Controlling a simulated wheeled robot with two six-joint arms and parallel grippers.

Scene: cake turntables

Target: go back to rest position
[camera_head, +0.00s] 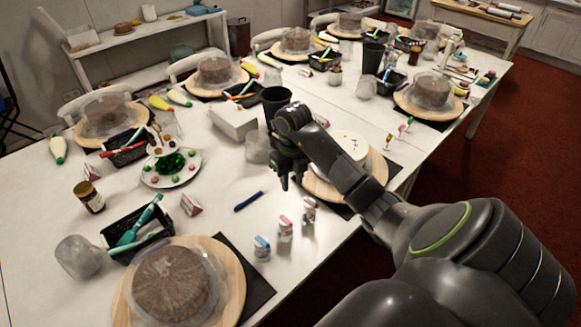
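My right gripper (291,181) shows in the head view, with its arm coming in from the lower right. It hangs above the white table (225,205), just left of a white cake (346,147) on a wooden turntable (376,170). Its fingers point down; I see nothing held between them, but the gap is too small and dark to tell whether they are open. My forearm hides part of the white cake and its turntable. My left gripper is not in view.
A brown cake (172,285) on a turntable stands at the front. Small jars (285,229), a blue pen (248,201), a black tray (128,230) and a plate of sweets (168,169) lie left of my gripper. More cakes stand farther back. Red floor (480,170) lies right of the table.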

